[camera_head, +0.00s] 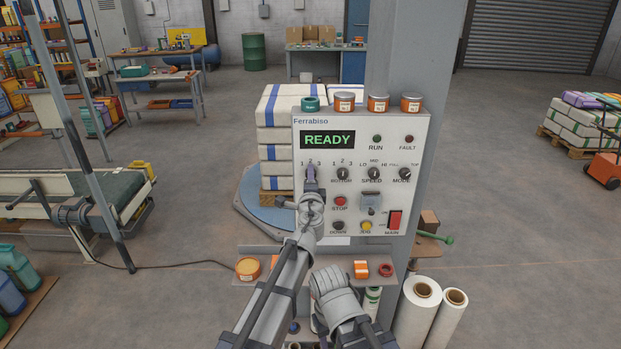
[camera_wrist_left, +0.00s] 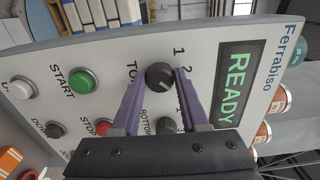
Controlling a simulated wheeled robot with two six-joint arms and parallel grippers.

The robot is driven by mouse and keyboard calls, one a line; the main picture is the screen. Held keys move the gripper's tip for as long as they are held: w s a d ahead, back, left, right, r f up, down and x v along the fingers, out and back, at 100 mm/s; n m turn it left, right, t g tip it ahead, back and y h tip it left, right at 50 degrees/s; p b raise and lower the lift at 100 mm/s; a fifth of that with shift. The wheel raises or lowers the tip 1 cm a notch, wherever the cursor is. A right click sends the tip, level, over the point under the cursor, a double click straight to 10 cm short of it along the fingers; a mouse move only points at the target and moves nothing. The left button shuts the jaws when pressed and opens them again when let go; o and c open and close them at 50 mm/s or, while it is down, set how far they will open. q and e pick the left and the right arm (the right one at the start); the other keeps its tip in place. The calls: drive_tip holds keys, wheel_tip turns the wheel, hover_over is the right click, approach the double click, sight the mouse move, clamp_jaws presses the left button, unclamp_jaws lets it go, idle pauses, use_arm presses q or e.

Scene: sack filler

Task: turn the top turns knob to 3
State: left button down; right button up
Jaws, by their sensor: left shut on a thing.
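The top turns knob (camera_wrist_left: 160,76) is a round black dial on the grey control panel (camera_wrist_left: 215,45). In the left wrist view it sits between the two purple fingers of my left gripper (camera_wrist_left: 158,90), which are shut on its sides. The numbers 1 and 2 show beside the knob; 3 is hidden behind a finger there. A small pale mark shows on the dial, but I cannot tell surely which number it points at. In the head view my left gripper (camera_head: 310,180) covers most of this knob, under the numbers 1, 2, 3.
The bottom knob (camera_head: 342,173), speed knob (camera_head: 372,173) and mode knob (camera_head: 401,173) stand to the right. The stop button (camera_head: 340,201) is below. The display (camera_head: 327,139) reads READY. A shelf (camera_head: 325,270) with small items lies under the panel.

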use_arm(q)
drive_tip(key=shift+s, duration=0.1)
drive_tip(key=shift+c, duration=2.1)
unclamp_jaws()
drive_tip(key=s, duration=0.7)
drive_tip(key=shift+s, duration=0.4)
use_arm(e)
drive_tip(key=shift+s+d, duration=0.65)
drive_tip(key=shift+s, duration=0.2)
